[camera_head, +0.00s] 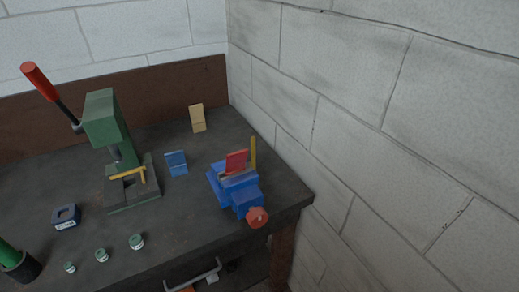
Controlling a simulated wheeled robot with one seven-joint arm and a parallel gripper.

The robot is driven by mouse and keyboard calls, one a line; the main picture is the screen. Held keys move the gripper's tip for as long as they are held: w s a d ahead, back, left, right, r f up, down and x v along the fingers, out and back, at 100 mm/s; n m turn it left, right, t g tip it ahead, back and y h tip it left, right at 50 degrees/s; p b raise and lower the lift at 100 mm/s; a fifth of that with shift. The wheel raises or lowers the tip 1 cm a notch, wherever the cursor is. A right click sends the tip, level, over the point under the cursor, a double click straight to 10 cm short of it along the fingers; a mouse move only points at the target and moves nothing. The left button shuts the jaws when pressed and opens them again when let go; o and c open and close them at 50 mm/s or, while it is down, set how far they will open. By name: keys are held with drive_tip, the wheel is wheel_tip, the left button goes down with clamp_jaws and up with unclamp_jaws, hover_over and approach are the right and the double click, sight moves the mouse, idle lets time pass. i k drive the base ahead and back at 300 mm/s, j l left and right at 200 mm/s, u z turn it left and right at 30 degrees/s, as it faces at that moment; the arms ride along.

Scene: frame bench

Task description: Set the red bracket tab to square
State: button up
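The red bracket tab (237,161) stands up from the jaws of a blue vise (236,190) near the right end of the bench. It looks close to upright with a slight tilt, but its exact angle is hard to tell at this size. A yellow upright piece (253,153) stands just right of the tab, at the vise. A gap between them cannot be judged clearly. The lower part of the bracket is hidden in the vise. My gripper does not show in this view.
A green press (105,125) with a red-handled lever stands at the left. A blue bracket (176,163) and a tan bracket (197,118) stand behind the vise. Small jars (136,242) and a dark blue block (66,216) are at the front left. A block wall (350,130) closes the right side.

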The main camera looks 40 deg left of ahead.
sight(235, 161)
drive_tip(key=u, duration=0.55)
drive_tip(key=i+j+u, duration=0.1)
drive_tip(key=u, duration=0.25)
drive_tip(key=i+j+u, duration=0.15)
drive_tip(key=u, duration=0.2)
drive_tip(key=i+j+u, duration=0.15)
drive_tip(key=u, duration=0.2)
